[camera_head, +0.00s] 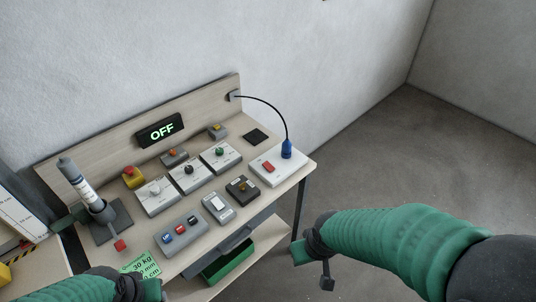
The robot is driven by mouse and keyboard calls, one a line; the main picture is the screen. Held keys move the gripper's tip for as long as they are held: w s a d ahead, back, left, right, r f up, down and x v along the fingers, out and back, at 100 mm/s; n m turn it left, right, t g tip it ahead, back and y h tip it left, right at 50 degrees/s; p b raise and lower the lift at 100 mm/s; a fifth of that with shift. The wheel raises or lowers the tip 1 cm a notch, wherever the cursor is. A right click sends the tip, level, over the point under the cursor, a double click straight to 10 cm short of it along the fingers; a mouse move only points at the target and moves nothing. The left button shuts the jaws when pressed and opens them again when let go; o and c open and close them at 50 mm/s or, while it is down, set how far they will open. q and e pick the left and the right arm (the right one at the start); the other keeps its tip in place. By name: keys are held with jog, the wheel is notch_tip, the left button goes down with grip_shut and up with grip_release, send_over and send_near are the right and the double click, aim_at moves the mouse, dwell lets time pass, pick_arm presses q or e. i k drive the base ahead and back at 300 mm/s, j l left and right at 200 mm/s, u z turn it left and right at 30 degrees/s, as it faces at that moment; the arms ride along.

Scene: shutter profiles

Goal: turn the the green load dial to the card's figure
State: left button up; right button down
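The green load dial (219,152) sits on the rightmost of three light dial plates in the middle of the tilted panel. Its pointer and scale are too small to read. A green card (140,266) at the panel's front left shows "30 kg" on top, with lines in mm and cm partly hidden below. My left gripper (150,289) is at the bottom edge beside the card, far from the dial; its fingers are not clear. My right gripper (313,268) is off the panel's front right, with its fingertips apart and nothing between them.
A display (160,131) reads OFF. Other dials, a yellow box with a red button (133,176), rocker switches (180,233) and a red switch plate (275,167) crowd the panel. A cylinder on a stand (90,195) rises at left. A green bin (228,263) sits below.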

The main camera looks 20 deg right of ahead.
aim_at(219, 151)
jog(key=i+l+u, duration=0.1)
jog(key=u, duration=0.4)
jog(key=i+l+u, duration=0.15)
jog(key=u, duration=0.35)
jog(key=i+l+u, duration=0.1)
jog(key=l+u, duration=0.15)
jog(key=u, duration=0.25)
